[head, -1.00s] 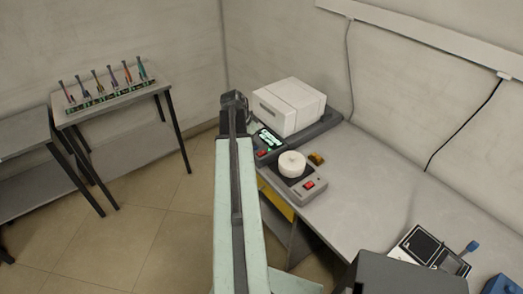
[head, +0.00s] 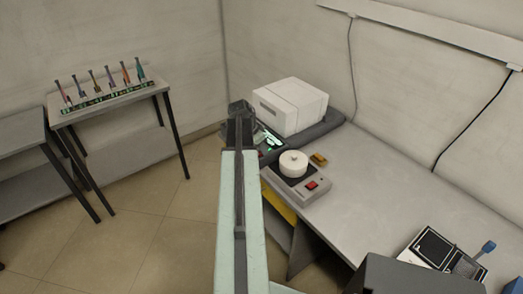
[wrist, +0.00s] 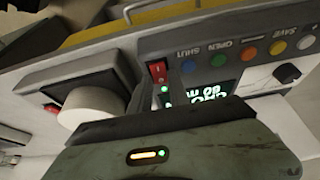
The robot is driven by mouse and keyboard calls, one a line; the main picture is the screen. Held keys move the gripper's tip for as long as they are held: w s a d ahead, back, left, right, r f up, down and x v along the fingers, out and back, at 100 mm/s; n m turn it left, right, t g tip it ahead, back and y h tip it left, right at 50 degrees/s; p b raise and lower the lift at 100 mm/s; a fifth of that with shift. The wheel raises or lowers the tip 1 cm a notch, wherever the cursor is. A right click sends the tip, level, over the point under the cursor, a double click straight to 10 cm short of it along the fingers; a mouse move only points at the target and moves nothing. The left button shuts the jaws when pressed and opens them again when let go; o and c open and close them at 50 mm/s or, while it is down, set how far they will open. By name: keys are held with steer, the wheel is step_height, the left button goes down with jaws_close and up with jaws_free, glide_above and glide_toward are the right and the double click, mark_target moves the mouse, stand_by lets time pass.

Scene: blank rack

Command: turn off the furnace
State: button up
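The furnace (head: 292,105) is a white box on a dark base at the back of the right bench in the head view. Its front panel shows a lit green display (head: 271,139), partly hidden by my arm. In the wrist view the panel carries a red rocker switch (wrist: 158,72), coloured buttons labelled SHUT, OPEN and SAVE, and the green display (wrist: 206,98). My gripper (head: 241,109) is at the panel's left side in the head view. In the wrist view its dark end (wrist: 140,105) is close to the red switch; contact is unclear, and its opening is not visible.
A grey hot plate (head: 312,189) with a white round piece (head: 293,163) and its own red switch (head: 312,185) sits beside the furnace. A small yellow-brown object (head: 319,159) is behind it. The bench's middle is clear.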

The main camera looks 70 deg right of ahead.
jaws_close()
steer(key=shift+s+d+r+t+y+p, duration=0.15)
steer(key=shift+d+r+t+y+p, duration=0.2)
steer(key=shift+p, duration=0.3)
steer(key=shift+s+d+f+y, duration=0.1)
steer(key=shift+f+y, duration=0.1)
steer(key=shift+y, duration=0.25)
steer(key=shift+f+t+y, duration=0.1)
steer(key=shift+t+y, duration=0.2)
steer(key=shift+t, duration=0.15)
steer(key=shift+o, duration=1.9)
jaws_free()
